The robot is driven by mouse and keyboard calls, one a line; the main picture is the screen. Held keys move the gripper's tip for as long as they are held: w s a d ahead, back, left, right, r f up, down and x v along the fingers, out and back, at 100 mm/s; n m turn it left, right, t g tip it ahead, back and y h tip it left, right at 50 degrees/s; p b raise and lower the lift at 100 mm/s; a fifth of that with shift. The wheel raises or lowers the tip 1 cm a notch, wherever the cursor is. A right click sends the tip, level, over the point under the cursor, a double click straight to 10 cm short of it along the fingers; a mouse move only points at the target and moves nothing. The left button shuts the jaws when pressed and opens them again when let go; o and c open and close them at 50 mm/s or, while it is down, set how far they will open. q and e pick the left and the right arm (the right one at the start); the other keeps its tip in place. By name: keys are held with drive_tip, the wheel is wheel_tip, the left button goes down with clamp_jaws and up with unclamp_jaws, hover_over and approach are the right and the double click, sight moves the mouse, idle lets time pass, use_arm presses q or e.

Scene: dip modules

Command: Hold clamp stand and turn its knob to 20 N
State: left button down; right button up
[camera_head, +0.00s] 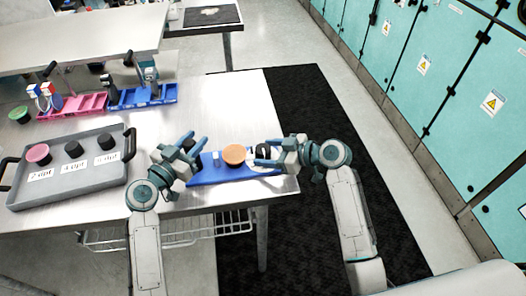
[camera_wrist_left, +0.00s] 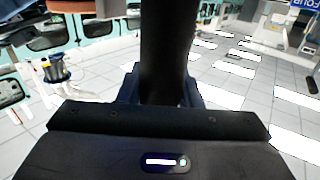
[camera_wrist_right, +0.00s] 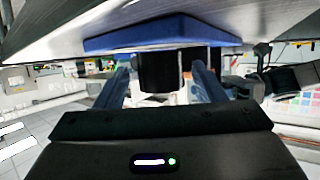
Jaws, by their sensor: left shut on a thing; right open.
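The clamp stand has a blue base (camera_head: 222,176) on the bench's right part, with an orange round top piece (camera_head: 234,154). My left gripper (camera_head: 191,144) is at its left end, shut on a black upright post or handle (camera_wrist_left: 168,50) that fills the left wrist view. My right gripper (camera_head: 267,153) is at its right end, open, with a black round knob (camera_wrist_right: 160,72) between its fingers in the right wrist view. Contact between those fingers and the knob cannot be told. The blue base (camera_wrist_right: 150,36) also shows there. No knob scale is readable.
A grey tray (camera_head: 80,190) with labelled round weights or knobs stands left of my left arm. Pink (camera_head: 75,107) and blue (camera_head: 140,98) racks stand behind it. The bench's right edge is close to my right gripper. Bare bench lies behind the stand.

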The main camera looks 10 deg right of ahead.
drive_tip(key=shift+x, duration=0.95)
drive_tip(key=c, duration=1)
drive_tip(key=shift+m+t+h, duration=0.6)
drive_tip(key=shift+m+t, duration=0.1)
drive_tip(key=shift+m, duration=0.1)
drive_tip(key=o, duration=1)
drive_tip(key=v, duration=1.2)
